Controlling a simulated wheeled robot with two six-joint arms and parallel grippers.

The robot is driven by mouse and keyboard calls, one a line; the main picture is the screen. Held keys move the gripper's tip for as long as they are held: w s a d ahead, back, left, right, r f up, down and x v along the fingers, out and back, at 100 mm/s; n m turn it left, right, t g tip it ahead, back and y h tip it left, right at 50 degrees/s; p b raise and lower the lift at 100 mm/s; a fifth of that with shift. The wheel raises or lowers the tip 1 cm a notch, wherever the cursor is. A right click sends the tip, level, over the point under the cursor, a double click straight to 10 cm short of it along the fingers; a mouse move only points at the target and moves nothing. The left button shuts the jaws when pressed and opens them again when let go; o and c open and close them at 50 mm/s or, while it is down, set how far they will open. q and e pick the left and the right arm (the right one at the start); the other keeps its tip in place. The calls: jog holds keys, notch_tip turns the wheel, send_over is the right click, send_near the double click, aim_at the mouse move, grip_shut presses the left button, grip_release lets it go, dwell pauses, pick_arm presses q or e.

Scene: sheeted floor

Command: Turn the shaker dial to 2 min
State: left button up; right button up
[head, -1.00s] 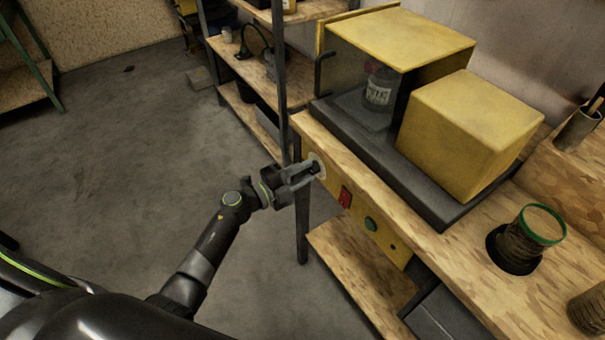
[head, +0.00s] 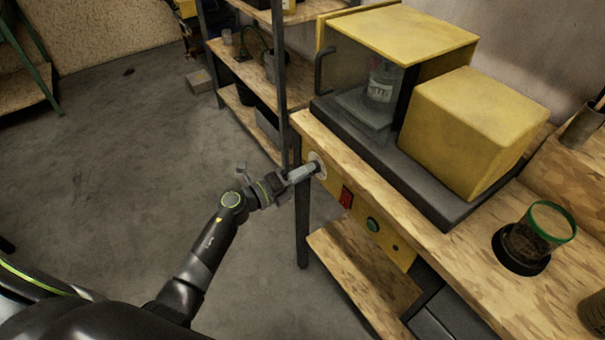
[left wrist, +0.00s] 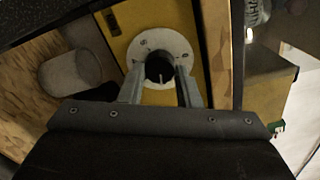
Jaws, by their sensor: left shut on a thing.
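The dial has a round pale plate (head: 317,166) on the yellow front panel (head: 375,235) below the bench top. The yellow shaker (head: 400,35) stands on the bench above, with a labelled jar (head: 381,84) inside. My right gripper is out of view.
A red switch (head: 346,197) and a round green button (head: 373,224) sit right of the dial. A green-rimmed glass (head: 540,235) stands on the bench at right. A dark post (head: 302,215) is close by my gripper. The floor at left is clear.

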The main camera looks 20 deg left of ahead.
pick_arm(q)
jog(key=shift+f, duration=0.15)
jog(key=o, duration=1)
jog(key=shift+s, duration=0.1)
jog(key=shift+b+v, duration=1.5)
jog(key=shift+v, duration=7.2)
